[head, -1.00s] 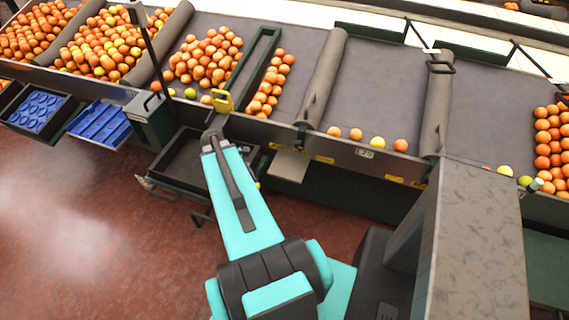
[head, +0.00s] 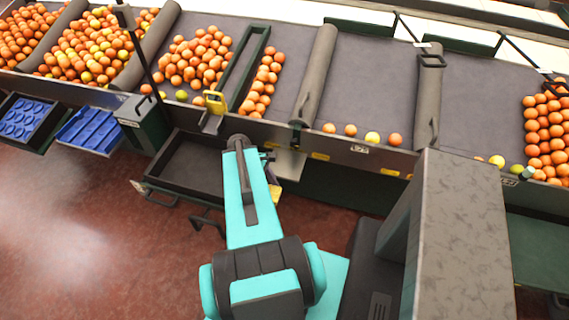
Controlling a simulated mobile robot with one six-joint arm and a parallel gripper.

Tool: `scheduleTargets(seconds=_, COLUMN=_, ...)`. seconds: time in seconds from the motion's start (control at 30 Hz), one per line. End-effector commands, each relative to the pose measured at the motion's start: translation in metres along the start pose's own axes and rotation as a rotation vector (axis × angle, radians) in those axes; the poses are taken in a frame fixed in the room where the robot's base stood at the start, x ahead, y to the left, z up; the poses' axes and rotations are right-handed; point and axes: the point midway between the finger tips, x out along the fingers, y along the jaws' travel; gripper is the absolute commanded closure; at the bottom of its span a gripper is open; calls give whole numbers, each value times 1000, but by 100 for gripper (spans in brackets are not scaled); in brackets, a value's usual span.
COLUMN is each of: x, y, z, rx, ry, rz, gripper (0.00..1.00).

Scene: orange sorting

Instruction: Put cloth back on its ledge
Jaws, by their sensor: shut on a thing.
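My gripper (head: 270,172) is mostly hidden behind my teal arm, just below the front rail of the sorting bench. A small yellow piece, which looks like the cloth (head: 276,193), shows beside the arm at the gripper; the rest of it is hidden. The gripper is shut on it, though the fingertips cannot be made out. The small light grey ledge (head: 291,164) sticks out from the bench front, just right of the gripper. Its visible part is bare. The cloth appears lower than the ledge and close to it; the gap cannot be judged.
A dark tray (head: 185,178) hangs left of my arm, with blue trays (head: 88,130) farther left. A yellow device (head: 214,103) stands on the rail (head: 345,150). Oranges lie in the bench lanes above. A grey box-shaped post (head: 460,220) rises at right. Open red floor lies at lower left.

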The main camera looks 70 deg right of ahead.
Motion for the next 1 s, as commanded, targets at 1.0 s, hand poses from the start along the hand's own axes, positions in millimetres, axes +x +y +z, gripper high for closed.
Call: scheduleTargets(seconds=1.0, x=3, y=44, z=-4, rx=-1, ry=-1, rz=3, gripper=66)
